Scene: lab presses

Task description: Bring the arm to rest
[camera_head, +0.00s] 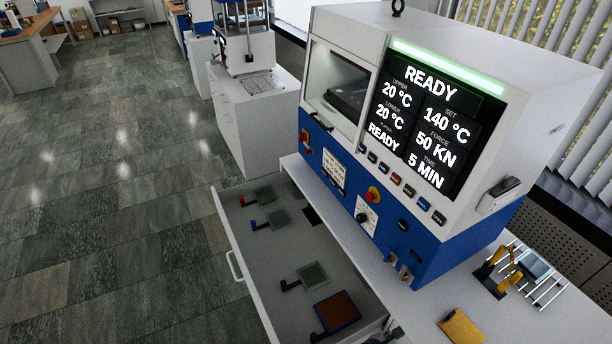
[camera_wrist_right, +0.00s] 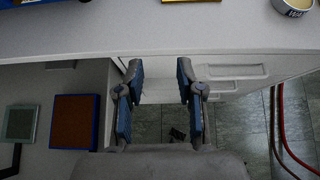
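My right gripper (camera_wrist_right: 159,82) shows in the right wrist view with its two blue-padded fingers apart. Nothing is between them. It is over the area in front of the bench's white edge (camera_wrist_right: 140,38), beside an open drawer on the left of that view. A small dark part at the bottom edge of the head view, by the drawer's near corner, may be this gripper, but too little shows to tell. My left arm and gripper are not in view.
The open drawer (camera_head: 265,262) holds several plates, including a brown one in a blue frame (camera_head: 337,311). A press (camera_head: 430,210) reading READY stands on the bench. A yellow pad (camera_head: 461,327) and a wire rack (camera_head: 548,288) lie at right. Red hoses (camera_wrist_right: 284,125) hang right of the gripper.

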